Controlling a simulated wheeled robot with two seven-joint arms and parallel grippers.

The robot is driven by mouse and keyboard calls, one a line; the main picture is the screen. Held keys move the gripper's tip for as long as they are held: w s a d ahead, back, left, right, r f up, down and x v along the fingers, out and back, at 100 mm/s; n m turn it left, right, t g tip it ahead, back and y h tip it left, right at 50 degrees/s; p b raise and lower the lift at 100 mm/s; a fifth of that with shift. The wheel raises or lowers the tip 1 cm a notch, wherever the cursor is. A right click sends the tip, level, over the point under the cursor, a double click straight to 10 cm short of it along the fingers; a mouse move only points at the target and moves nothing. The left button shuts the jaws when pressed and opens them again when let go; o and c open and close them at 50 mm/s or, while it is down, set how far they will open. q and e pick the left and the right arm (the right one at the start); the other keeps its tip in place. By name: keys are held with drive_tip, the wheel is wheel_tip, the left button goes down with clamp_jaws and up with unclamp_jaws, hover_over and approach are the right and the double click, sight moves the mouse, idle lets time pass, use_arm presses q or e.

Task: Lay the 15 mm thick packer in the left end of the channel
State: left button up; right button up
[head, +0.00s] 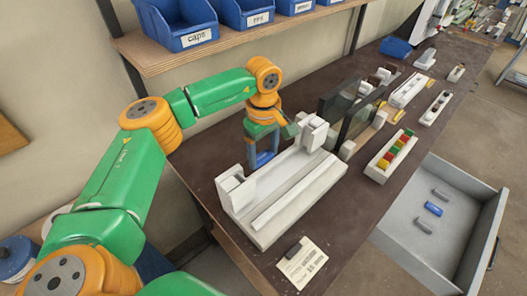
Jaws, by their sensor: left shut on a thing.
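The pale channel (297,192) lies on the dark bench, with a white block at its left end (236,190) and another clamp block (313,132) at its far end. My left gripper (263,148) is behind the channel's far long side, pointing down. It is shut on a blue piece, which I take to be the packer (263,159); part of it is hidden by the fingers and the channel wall. I cannot read its thickness. The piece is beside the channel, not in it. My right gripper is not in view.
An open grey drawer (405,232) at the right holds a blue piece (433,209) and two grey ones. Dark upright panels (357,112) stand just right of the channel. A paper card (304,263) lies at the bench's front. A shelf with blue bins (180,22) hangs above.

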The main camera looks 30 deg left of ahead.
sight(263, 186)
use_arm(q)
drive_tip(key=shift+f+b, duration=4.05)
drive_tip(key=shift+f, duration=1.4)
drive_tip(key=o, duration=1.2)
drive_tip(key=shift+o, duration=0.2)
drive_tip(key=shift+r, duration=0.1)
wheel_tip(263, 186, up, 8)
drive_tip(key=p, duration=0.6)
drive_tip(key=shift+p, duration=0.3)
